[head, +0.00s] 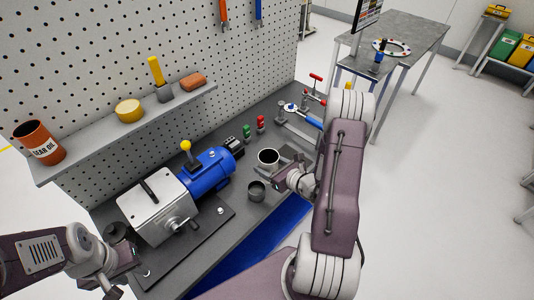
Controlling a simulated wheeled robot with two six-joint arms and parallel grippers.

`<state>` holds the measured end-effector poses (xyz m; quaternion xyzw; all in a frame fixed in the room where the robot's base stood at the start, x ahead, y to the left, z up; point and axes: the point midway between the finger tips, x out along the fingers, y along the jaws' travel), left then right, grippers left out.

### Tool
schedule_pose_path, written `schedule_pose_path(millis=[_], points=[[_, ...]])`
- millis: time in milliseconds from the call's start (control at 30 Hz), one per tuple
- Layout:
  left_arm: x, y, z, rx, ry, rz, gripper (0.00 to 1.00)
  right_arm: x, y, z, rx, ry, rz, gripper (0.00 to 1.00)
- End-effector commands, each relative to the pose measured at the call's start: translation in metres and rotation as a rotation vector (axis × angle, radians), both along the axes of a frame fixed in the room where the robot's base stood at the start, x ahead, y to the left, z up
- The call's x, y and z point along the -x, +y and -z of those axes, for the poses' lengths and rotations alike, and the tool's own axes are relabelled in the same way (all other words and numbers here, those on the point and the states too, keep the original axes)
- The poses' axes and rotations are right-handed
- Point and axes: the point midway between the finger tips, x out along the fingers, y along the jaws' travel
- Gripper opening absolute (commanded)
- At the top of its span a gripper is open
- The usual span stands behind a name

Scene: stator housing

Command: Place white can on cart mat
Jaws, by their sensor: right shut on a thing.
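The white can (262,163), pale with a dark inside, is upright over the grey workbench. My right gripper (277,172) is shut on its near right side; the fingertips are partly hidden, and I cannot tell whether the can touches the bench. A blue flat surface (275,232), which may be the cart mat, lies along the bench's front edge, partly covered by my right arm. My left gripper (128,254) is at the lower left beside the dark plate; its fingers are too unclear to tell open from shut.
A blue motor with a silver housing (158,206) fills the bench's left part. Small green (247,131) and red (261,123) parts and clamps (284,112) stand behind. A shelf (100,130) overhangs the back.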

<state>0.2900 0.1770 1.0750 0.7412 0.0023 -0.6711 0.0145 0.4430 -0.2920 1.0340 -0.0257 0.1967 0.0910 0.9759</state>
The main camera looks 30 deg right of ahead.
Motion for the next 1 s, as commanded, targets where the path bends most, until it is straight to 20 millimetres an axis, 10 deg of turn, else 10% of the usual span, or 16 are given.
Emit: schedule_pose_path(millis=[200, 467, 1000], points=[[0.000, 0.000, -0.017, 0.000, 0.000, 0.000, 0.36, 0.016, -0.058, -0.007, 0.000, 0.002, 0.302, 0.16], [0.000, 0.000, -0.013, 0.000, 0.000, 0.000, 0.36, 0.021, -0.076, -0.002, 0.003, -0.002, 0.383, 0.16], [0.000, 0.000, -0.020, 0.000, 0.000, 0.000, 0.36, -0.073, -0.136, 0.063, 0.001, -0.001, 0.379, 0.16]])
